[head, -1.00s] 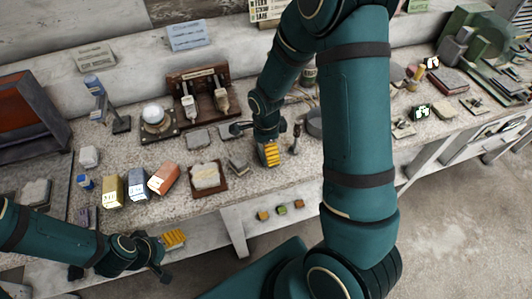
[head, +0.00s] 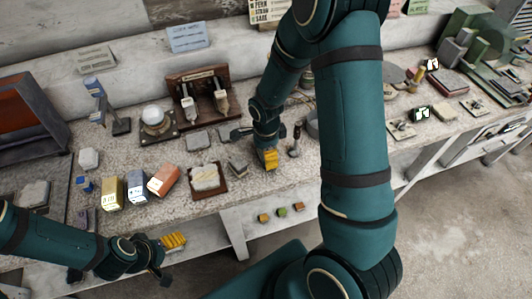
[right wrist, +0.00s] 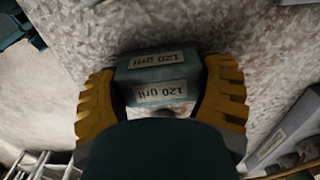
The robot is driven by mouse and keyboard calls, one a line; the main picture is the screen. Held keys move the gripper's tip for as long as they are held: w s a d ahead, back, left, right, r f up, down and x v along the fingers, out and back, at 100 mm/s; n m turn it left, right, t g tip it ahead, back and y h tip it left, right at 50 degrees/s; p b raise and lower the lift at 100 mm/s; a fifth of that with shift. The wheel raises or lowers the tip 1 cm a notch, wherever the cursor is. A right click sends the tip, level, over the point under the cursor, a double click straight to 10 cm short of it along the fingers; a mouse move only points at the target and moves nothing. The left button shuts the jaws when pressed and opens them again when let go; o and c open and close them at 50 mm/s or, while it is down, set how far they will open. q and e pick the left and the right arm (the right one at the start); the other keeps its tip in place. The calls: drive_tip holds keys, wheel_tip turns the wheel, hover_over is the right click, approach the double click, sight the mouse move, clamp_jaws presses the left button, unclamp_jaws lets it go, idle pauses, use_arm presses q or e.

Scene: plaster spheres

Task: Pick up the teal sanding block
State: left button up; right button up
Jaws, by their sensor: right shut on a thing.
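The teal sanding block (right wrist: 155,77) shows in the right wrist view, with pale "120 grit" labels on two of its faces. My right gripper (right wrist: 160,95) has its yellow ribbed fingers on the block's left and right sides and is shut on it. In the head view my right gripper (head: 270,159) is low over the front part of the bench, and the block is mostly hidden there. My left gripper (head: 172,242) is at the lower left, by the bench's front edge; its finger gap is not clear.
A grey block (head: 237,168) lies just left of my right gripper. A stone piece on a brown board (head: 207,190) and several coloured boxes (head: 137,187) stand farther left. A dark-handled tool (head: 295,138) stands close on the right. A round grey dish (head: 312,125) is beyond it.

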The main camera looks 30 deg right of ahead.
wheel_tip(320, 180, up, 10)
drive_tip(key=shift+r+p, duration=0.1)
drive_tip(key=shift+p, duration=0.8)
drive_tip(key=o, duration=0.4)
drive_tip(key=c, duration=0.5)
drive_tip(key=shift+o, duration=0.2)
